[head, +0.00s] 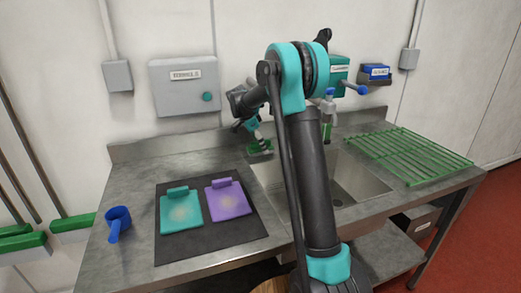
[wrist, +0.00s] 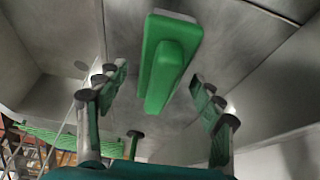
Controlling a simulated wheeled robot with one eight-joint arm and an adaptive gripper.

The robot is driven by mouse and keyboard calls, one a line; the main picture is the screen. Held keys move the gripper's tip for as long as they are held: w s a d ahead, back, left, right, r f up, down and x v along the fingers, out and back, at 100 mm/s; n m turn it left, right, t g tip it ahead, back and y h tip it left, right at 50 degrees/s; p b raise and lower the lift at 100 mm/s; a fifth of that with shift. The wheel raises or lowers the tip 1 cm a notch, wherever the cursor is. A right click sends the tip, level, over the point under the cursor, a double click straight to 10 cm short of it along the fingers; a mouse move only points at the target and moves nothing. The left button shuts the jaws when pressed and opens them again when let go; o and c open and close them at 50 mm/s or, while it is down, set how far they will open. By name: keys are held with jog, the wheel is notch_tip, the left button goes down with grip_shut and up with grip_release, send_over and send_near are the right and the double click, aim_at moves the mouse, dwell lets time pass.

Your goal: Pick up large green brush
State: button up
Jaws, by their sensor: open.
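A green brush (head: 260,148) sits on the steel counter by the back left corner of the sink. In the wrist view the brush (wrist: 168,58) is a long green block with a raised ridge along it. My gripper (head: 260,138) points down just above it, partly covering it in the head view. In the wrist view my gripper (wrist: 160,80) is open, with its fingers apart on both sides of the brush. No contact shows, and I cannot tell the exact height gap.
The sink (head: 345,183) lies right of the brush, with a green wire rack (head: 410,155) beyond. A dark mat (head: 212,238) holds a teal board (head: 181,214) and a purple board (head: 228,203). A blue scoop (head: 118,220) stands left. Long-handled green brushes (head: 22,242) hang at far left.

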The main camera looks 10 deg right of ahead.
jog(key=c, duration=1.3)
jog(key=shift+r, duration=0.1)
jog(key=shift+r, duration=0.5)
notch_tip(320, 180, up, 2)
jog(key=shift+r, duration=0.2)
jog(key=s+a, duration=0.2)
jog(key=a, duration=0.8)
jog(key=s+a, duration=0.3)
jog(key=a, duration=0.7)
jog(key=s+a, duration=0.2)
jog(key=a, duration=0.9)
jog(key=shift+s+a, duration=0.1)
jog(key=shift+s, duration=0.05)
